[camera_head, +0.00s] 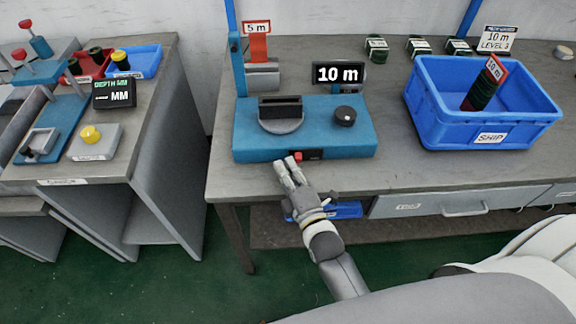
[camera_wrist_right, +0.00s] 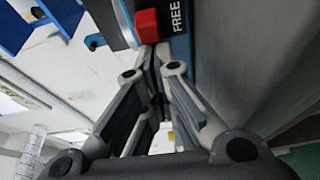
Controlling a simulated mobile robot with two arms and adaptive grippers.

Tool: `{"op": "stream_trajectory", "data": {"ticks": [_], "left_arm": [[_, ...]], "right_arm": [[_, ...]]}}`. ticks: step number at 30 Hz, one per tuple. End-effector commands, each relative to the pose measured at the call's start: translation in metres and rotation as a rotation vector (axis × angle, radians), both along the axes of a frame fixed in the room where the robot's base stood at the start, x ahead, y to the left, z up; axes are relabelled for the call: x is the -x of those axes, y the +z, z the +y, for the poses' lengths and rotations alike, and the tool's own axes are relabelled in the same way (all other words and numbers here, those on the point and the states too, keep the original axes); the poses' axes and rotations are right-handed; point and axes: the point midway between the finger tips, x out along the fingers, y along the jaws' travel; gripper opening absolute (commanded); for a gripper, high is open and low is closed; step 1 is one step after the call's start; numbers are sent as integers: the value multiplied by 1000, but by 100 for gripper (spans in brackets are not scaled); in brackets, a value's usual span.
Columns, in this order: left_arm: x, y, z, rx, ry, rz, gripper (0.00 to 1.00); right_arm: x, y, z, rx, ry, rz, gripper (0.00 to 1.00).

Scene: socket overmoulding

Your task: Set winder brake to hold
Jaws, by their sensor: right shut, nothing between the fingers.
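The blue winder (camera_head: 318,132) stands on the bench, with a dark slotted holder (camera_head: 281,106) and a black knob (camera_head: 345,116) on top. Its brake is a small red lever (camera_head: 298,156) on the front face, beside a dark label. In the right wrist view the red lever (camera_wrist_right: 147,25) is at the left end of a label (camera_wrist_right: 178,18) reading FREE. My right gripper (camera_head: 290,164) is shut and empty, its fingertips just in front of and below the lever. They look very close; I cannot tell whether they touch. My left gripper is not in view.
A display (camera_head: 338,74) reading 10 m stands behind the winder. A blue SHIP crate (camera_head: 430,121) with a dark coil is at the right. Several coils (camera_head: 419,46) line the back. A side bench (camera_head: 140,110) is at the left. The bench front between winder and crate is clear.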

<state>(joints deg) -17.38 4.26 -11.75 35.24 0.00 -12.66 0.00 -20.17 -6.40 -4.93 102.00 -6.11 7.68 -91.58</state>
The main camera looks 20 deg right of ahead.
Motion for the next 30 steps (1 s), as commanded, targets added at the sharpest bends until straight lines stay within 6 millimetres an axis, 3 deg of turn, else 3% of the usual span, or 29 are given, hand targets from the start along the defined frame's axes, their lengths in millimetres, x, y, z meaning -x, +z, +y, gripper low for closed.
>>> {"op": "stream_trajectory", "data": {"ticks": [5, 15, 30], "left_arm": [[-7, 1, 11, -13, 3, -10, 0], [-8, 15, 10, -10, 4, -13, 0], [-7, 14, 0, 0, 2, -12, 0]], "right_arm": [[1, 0, -2, 1, 0, 1, 0], [13, 0, -45, 5, -1, 2, 0], [11, 0, -49, 3, -3, 0, 0]]}}
